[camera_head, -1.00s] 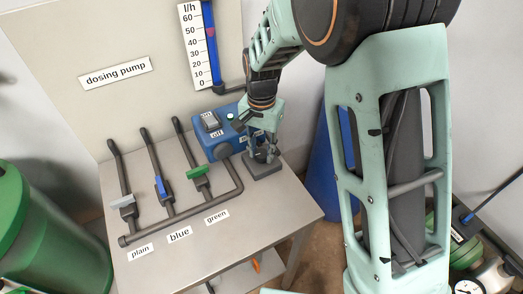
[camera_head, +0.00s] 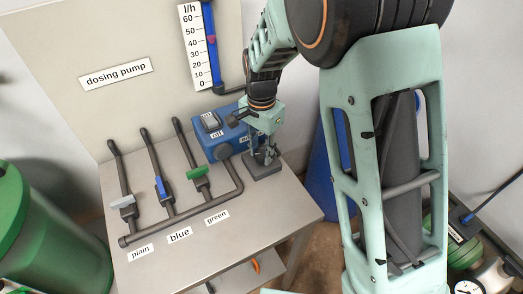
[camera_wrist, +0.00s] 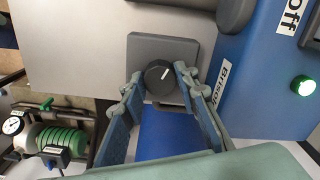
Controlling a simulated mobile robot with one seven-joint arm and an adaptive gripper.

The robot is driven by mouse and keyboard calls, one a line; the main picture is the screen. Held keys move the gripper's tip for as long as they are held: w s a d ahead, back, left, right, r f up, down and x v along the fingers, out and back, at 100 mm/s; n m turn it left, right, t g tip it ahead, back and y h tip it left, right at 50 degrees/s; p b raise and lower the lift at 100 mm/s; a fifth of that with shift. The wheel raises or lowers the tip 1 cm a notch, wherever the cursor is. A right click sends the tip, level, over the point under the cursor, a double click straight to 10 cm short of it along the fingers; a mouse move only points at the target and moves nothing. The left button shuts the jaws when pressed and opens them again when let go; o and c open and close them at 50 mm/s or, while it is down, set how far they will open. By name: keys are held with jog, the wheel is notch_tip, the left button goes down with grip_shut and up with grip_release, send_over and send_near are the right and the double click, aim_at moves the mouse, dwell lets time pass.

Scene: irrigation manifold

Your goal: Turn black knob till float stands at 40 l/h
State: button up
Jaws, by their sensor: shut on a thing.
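The black knob (camera_wrist: 158,77) sits on a grey block at the front right of the bench. A white mark on its top points up and right in the wrist view. My gripper (camera_wrist: 160,80) is shut on the knob, one finger on each side; it also shows from above in the head view (camera_head: 265,155). The flow meter (camera_head: 198,48) is a white l/h scale beside a blue tube on the back panel. The small reddish float (camera_head: 212,39) stands close to the 40 mark, perhaps slightly above it.
A blue pump box (camera_head: 222,137) with a switch stands just left of my gripper; its green lamp (camera_wrist: 303,85) looks lit. Three valves with grey, blue (camera_head: 160,186) and green (camera_head: 197,172) handles stand on the pipe at left. The bench front is clear.

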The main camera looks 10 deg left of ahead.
aim_at(262, 154)
jog(key=o, duration=1.1)
jog(key=shift+o, duration=0.2)
jog(key=shift+r, duration=0.1)
notch_tip(262, 154, up, 12)
